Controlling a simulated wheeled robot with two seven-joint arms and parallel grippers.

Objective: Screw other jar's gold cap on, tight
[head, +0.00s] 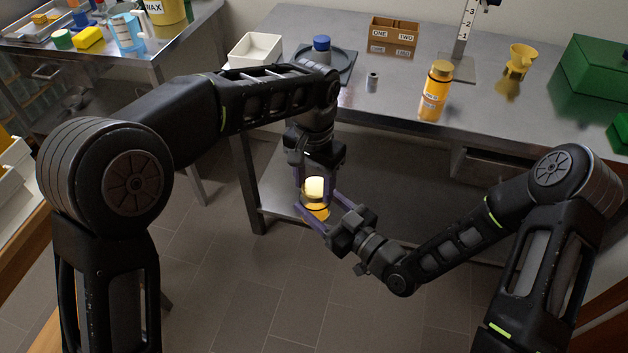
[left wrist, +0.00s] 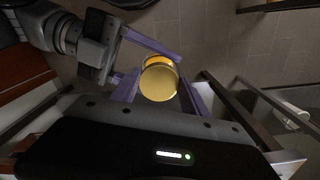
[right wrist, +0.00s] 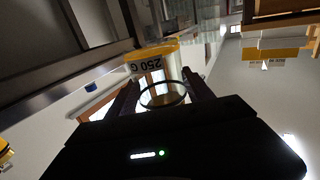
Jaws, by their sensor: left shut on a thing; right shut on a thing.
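An amber jar (head: 317,213) is held in the air in front of the bench by my right gripper (head: 325,212), whose fingers come in from the lower right. Its label reads 250 G, upside down in the right wrist view (right wrist: 153,62). My left gripper (head: 315,186) reaches down from above and is shut on a gold cap (head: 314,187) at the jar's top. The cap shows as a round gold disc between the fingers in the left wrist view (left wrist: 158,84). I cannot tell how far it is threaded. A second amber jar (head: 435,92), with a gold cap, stands upright on the bench.
The steel bench (head: 400,110) carries a white bin (head: 255,52), a blue-topped item (head: 321,43) on a dark plate, a small grey cylinder (head: 372,82), a ONE/TWO box (head: 394,34), a yellow funnel (head: 519,60) and a green case (head: 590,80). A lower shelf lies behind the held jar.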

